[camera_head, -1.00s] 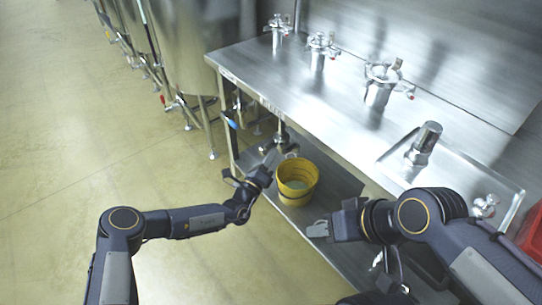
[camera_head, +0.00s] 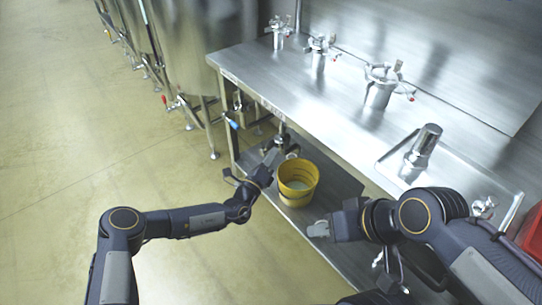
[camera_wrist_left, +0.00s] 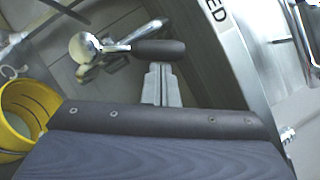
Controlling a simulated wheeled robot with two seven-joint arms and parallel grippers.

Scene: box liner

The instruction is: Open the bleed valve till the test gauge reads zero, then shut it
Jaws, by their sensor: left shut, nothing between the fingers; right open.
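My left gripper (camera_head: 275,158) is shut and empty beside the metal fitting (camera_head: 282,138) under the bench edge. In the left wrist view, its closed fingertips (camera_wrist_left: 162,72) are just below a dark lever handle (camera_wrist_left: 158,49); I cannot tell whether they touch. The handle joins a shiny metal fitting with a round end (camera_wrist_left: 85,47), probably the bleed valve. I cannot make out a gauge reading in either view. My right gripper (camera_head: 318,229) is open and empty in front of the lower shelf, right of the bucket.
A yellow bucket (camera_head: 298,185) stands on the lower shelf; it also shows in the left wrist view (camera_wrist_left: 12,138). Clamped steel housings (camera_head: 378,95) stand on the bench (camera_head: 345,110). A blue handle (camera_head: 232,123) hangs at the bench's left end. Tanks stand behind.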

